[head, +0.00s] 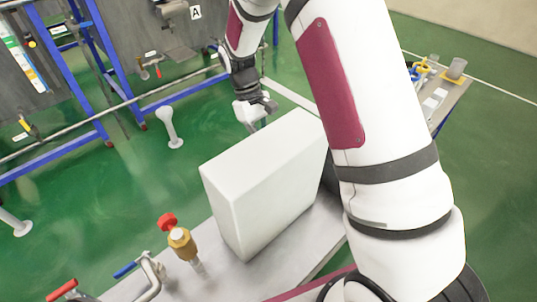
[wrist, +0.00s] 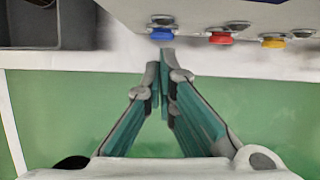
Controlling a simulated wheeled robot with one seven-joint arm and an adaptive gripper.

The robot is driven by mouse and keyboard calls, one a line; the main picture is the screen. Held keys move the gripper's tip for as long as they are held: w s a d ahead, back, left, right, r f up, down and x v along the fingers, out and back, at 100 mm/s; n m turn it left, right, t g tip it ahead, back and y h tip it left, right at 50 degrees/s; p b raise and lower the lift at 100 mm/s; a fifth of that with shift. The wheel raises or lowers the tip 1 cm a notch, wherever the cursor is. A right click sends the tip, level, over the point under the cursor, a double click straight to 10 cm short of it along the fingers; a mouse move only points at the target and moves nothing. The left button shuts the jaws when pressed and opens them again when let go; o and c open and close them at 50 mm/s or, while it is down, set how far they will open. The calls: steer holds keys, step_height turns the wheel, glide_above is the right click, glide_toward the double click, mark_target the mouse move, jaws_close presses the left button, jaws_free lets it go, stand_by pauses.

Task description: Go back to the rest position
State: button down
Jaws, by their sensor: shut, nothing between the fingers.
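My gripper (head: 254,124) is at the far side of a white box (head: 262,180), low and close to its far top edge in the head view. In the wrist view my gripper (wrist: 166,58) has its teal-sided fingers together at the tips, with nothing between them. Just beyond the tips is a pale panel with a blue button (wrist: 161,34), a red button (wrist: 220,38) and a yellow button (wrist: 273,41). The tips appear just below the blue button; I cannot tell whether they touch it.
The box stands on a grey bench (head: 230,274) beside a brass valve with a red knob (head: 168,221). A blue-framed rack (head: 88,60) stands at the left. A small table (head: 437,100) with items is at the right. Green floor (head: 492,190) is clear there.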

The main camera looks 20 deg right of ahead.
steer(key=shift+w+a+r, duration=0.15)
steer(key=shift+w+r, duration=0.15)
steer(key=shift+r, duration=0.3)
steer(key=s+d+r+m+t+p, duration=0.1)
steer(key=s+r+p, duration=0.3)
steer(key=r, duration=0.6)
steer(key=s+d+r+t+p, duration=0.1)
steer(key=s+r+t+p, duration=0.2)
steer(key=r, duration=0.7)
steer(key=s+r+m+p, duration=0.1)
steer(key=s+r+p, duration=0.35)
steer(key=r, duration=0.55)
steer(key=s+r+m+t+p, duration=0.1)
steer(key=s+r+t+p, duration=0.1)
steer(key=s+r+p, duration=0.4)
steer(key=s+r+m+t+y+p, duration=0.1)
steer(key=s+r+p, duration=0.4)
steer(key=s, duration=1.2)
step_height(320, 180, up, 4)
steer(key=shift+s+a+f+m+t+y+p, duration=0.1)
steer(key=shift+s+a+m+t+y+p, duration=0.2)
steer(key=shift+m+t+p, duration=0.15)
